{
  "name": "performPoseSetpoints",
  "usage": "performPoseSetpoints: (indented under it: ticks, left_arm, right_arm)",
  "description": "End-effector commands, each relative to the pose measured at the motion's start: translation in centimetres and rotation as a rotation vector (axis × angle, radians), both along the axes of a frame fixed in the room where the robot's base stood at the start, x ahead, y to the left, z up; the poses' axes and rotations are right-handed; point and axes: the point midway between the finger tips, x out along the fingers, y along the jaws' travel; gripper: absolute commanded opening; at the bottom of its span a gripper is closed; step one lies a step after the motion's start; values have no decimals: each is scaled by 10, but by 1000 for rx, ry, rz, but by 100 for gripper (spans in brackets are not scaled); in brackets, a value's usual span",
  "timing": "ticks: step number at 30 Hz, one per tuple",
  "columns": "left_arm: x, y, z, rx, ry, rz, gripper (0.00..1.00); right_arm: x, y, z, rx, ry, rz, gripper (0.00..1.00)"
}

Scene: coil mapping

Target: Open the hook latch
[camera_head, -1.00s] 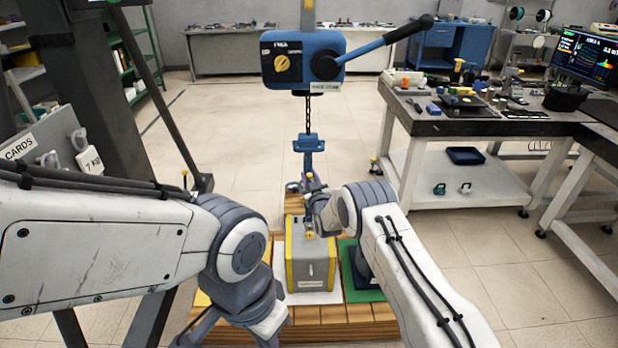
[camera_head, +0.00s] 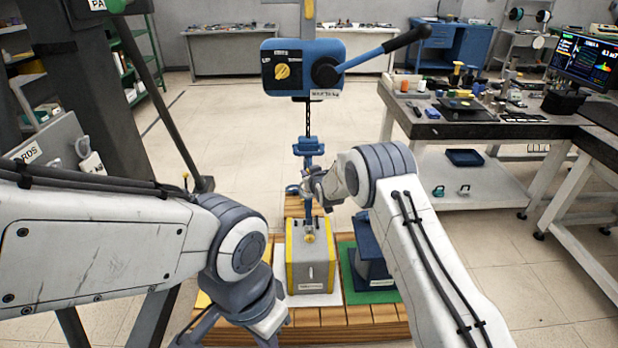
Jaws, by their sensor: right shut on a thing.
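The blue hook block (camera_head: 308,146) hangs on a chain below the blue hoist (camera_head: 295,68). My right gripper (camera_head: 312,185) is beside the lower part of the hook, above the grey box with yellow edges (camera_head: 312,262). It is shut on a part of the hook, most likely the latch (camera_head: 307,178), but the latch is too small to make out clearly.
A dark blue box (camera_head: 371,236) stands on a green mat (camera_head: 384,296) right of the grey box, on a wooden pallet (camera_head: 345,322). A blue lever (camera_head: 380,48) sticks out from the hoist. A workbench (camera_head: 470,128) stands at right.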

Motion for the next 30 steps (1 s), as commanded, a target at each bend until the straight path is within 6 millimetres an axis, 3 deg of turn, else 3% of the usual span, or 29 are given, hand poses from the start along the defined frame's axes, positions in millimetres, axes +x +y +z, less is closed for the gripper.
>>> performPoseSetpoints:
  ticks: [3,30]
  left_arm:
    - [0,0,-2,0,0,0,0]
    - [0,0,-1,0,0,0,0]
  right_arm:
    - [2,1,8,2,-14,1,0]
    - [4,1,13,4,-25,0,0]
